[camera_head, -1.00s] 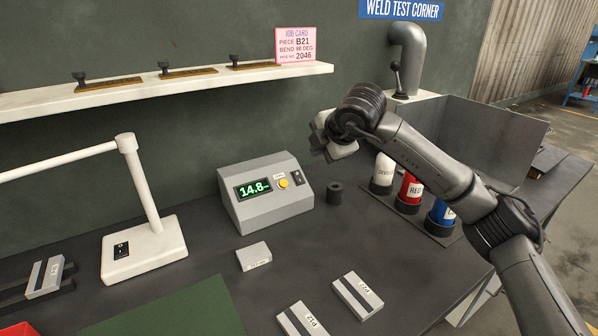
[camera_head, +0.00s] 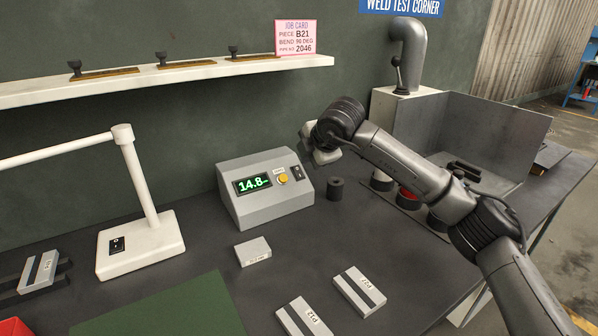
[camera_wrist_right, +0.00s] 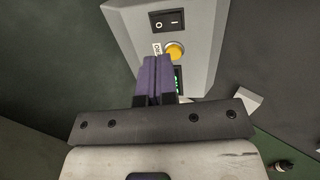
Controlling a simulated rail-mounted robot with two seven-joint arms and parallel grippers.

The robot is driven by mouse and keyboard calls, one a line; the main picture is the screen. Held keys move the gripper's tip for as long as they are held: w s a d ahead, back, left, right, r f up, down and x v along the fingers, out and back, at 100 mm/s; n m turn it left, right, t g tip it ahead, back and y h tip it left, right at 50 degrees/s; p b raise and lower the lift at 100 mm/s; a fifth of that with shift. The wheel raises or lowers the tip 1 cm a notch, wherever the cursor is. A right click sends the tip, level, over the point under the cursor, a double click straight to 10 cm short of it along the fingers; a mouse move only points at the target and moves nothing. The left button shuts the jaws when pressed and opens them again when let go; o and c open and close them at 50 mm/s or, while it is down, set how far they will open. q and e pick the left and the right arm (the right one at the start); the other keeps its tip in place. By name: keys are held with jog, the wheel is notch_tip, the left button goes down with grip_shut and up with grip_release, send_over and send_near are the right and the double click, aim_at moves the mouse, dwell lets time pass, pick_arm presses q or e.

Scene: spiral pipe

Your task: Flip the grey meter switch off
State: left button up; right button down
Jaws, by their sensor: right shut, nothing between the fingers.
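The grey meter (camera_head: 272,208) stands on the bench with a green display reading 14.8, a yellow button (camera_head: 282,178) and a black rocker switch (camera_head: 297,173) at its right. In the right wrist view the switch (camera_wrist_right: 167,20) shows O and I marks; I cannot tell which side is pressed. My right gripper (camera_head: 306,140) is above and right of the meter, partly hidden by its own wrist. In the wrist view its purple fingers (camera_wrist_right: 156,66) are shut and empty, overlapping the meter's display area, with the button and switch beyond the tips. My left gripper is not in view.
A short dark cylinder (camera_head: 335,189) stands right of the meter. A white lamp (camera_head: 140,245) stands at left, with its own switch. Small labelled blocks (camera_head: 360,291) lie in front. A shelf (camera_head: 200,83) runs above, with a job card (camera_head: 295,38).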

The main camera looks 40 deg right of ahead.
aim_at(296, 169)
jog(key=b+x, duration=0.2)
jog(key=x, duration=0.4)
jog(key=shift+w+f, duration=0.2)
jog(key=shift+f, duration=0.05)
